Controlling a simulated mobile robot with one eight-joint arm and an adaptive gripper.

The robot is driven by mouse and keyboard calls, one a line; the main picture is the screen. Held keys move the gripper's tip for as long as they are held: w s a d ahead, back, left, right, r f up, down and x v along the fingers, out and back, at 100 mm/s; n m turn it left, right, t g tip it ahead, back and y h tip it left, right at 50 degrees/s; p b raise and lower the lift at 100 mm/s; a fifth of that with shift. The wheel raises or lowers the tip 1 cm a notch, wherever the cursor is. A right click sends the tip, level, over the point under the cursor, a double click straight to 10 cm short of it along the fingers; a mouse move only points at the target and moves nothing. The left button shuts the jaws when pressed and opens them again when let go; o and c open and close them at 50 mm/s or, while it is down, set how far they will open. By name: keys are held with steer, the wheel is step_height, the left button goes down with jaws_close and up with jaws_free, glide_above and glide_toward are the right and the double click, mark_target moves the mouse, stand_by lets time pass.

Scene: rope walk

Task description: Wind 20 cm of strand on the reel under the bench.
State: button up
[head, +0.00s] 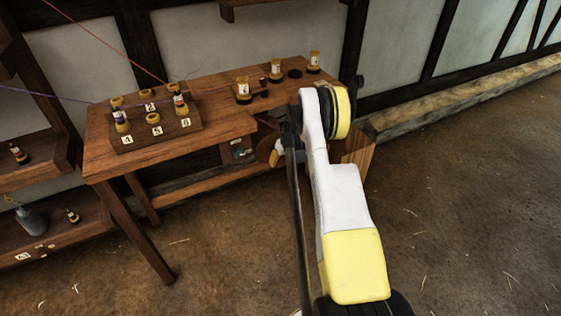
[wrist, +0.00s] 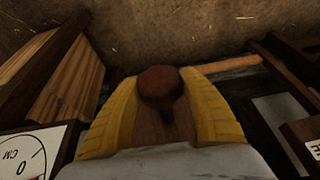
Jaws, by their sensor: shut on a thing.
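The wooden bench (head: 165,88) stands at the left and middle of the head view. Under its right end, a brown round part of the reel (head: 265,147) shows, mostly hidden by my arm and the bench top. My gripper (head: 277,154) is beside it, low under the bench edge. In the wrist view my gripper's yellow fingers (wrist: 160,100) are shut around a reddish-brown knob (wrist: 159,82), which looks like the reel's crank handle. A white dial (wrist: 38,158) marked "0" and "CM" is partly in view at the lower left; its full reading is cut off.
A rack (head: 155,132) with several spools and number labels sits on the bench's left. Several bottles (head: 243,90) stand at its back right. A light wooden box (head: 354,148) is right of my gripper. Shelves (head: 40,240) stand at left. The floor at right is clear.

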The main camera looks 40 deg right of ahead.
steer(key=shift+m+t+y, duration=0.3)
steer(key=shift+t+y, duration=0.05)
steer(key=shift+y, duration=0.9)
steer(key=shift+m+t+y, duration=0.3)
steer(key=shift+t+y, duration=0.05)
steer(key=shift+y, duration=0.9)
steer(key=o, duration=1.2)
steer(key=v, duration=1.2)
steer(key=shift+w, duration=0.1)
